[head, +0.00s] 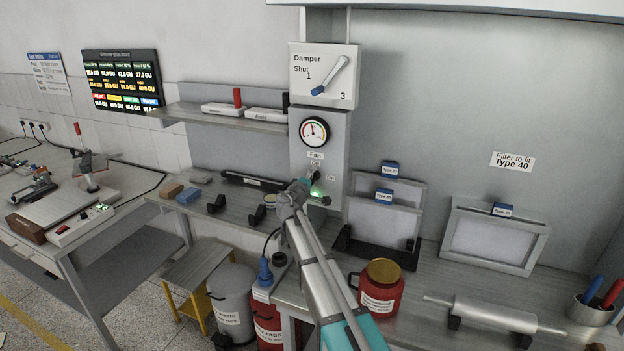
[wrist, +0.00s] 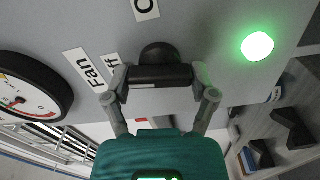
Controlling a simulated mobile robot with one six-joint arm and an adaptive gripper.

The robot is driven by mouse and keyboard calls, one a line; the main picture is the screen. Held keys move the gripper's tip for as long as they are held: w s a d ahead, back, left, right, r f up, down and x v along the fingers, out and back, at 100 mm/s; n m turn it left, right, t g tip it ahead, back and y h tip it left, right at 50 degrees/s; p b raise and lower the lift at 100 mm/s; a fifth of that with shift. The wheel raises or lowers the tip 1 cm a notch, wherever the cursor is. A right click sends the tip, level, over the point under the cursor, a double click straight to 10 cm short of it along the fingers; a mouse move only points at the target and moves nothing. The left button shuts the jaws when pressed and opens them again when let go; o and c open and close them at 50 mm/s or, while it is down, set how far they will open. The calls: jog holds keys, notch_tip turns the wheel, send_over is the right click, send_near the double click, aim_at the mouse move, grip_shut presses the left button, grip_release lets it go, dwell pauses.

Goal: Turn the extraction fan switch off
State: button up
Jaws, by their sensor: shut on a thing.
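The fan switch is a black rotary knob (head: 316,174) on the grey control panel (head: 334,142), under the "Fan" label (head: 315,155). In the wrist view the black knob (wrist: 158,52) shows at the top middle, with its bar between my fingers. My gripper (wrist: 160,80) is shut on it, one finger at each end. In the head view my gripper (head: 307,184) reaches up to the panel and partly covers the knob. The "Off" label (wrist: 110,70) and part of an "On" label (wrist: 146,8) are beside the knob. A green lamp (wrist: 257,46) is lit.
A round gauge (head: 314,131) and a damper dial (head: 326,76) are above the switch. Framed filters (head: 385,222) stand right of my arm. A red tin (head: 380,295) stands close to my forearm. A shelf (head: 215,118) juts out at left.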

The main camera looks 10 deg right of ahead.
jog(key=shift+w+n, duration=0.1)
jog(key=shift+n, duration=0.9)
jog(key=o, duration=1)
jog(key=shift+o, duration=0.2)
jog(key=shift+s, duration=0.2)
jog(key=v, duration=1.1)
jog(key=shift+s+a, duration=0.3)
